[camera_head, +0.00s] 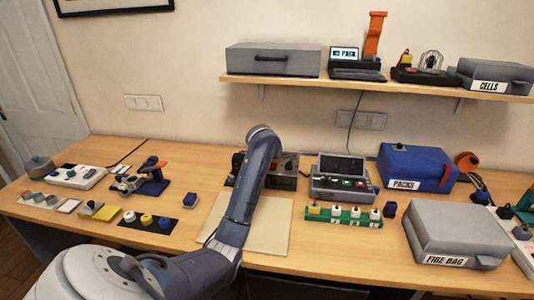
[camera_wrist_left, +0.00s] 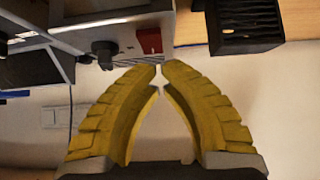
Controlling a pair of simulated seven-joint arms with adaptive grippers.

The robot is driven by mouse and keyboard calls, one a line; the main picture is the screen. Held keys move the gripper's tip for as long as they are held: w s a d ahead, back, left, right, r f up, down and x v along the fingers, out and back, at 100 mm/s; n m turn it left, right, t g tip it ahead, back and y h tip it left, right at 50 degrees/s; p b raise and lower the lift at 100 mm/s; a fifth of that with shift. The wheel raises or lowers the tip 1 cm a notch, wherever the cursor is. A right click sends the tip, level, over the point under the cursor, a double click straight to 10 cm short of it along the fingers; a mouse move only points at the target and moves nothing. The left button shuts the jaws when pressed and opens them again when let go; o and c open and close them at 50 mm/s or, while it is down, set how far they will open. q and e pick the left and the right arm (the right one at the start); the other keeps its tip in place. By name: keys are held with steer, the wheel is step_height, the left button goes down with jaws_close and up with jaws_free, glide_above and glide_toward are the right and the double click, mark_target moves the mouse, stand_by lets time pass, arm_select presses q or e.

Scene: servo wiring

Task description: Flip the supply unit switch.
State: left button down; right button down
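The supply unit (camera_head: 285,177) is a grey box at the back middle of the table, partly hidden behind my left arm in the head view. In the left wrist view its grey panel (camera_wrist_left: 128,43) carries a red switch (camera_wrist_left: 148,40) and a black knob (camera_wrist_left: 104,50). My left gripper (camera_wrist_left: 160,67) has yellow ribbed fingers with the tips almost together and nothing between them. The tips appear just beside the red switch; whether they touch it I cannot tell. In the head view my forearm hides the left fingers. My right gripper is not in view.
A grey device with a screen (camera_head: 343,175) stands right of the supply unit, with a green connector strip (camera_head: 344,217) in front. A beige mat (camera_head: 268,225) lies under my left arm. A blue box (camera_head: 410,165) and a grey box (camera_head: 455,230) stand to the right.

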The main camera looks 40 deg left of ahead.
arm_select(q)
steer(key=v, duration=1.1)
steer(key=shift+r, duration=0.35)
steer(key=shift+a, duration=0.1)
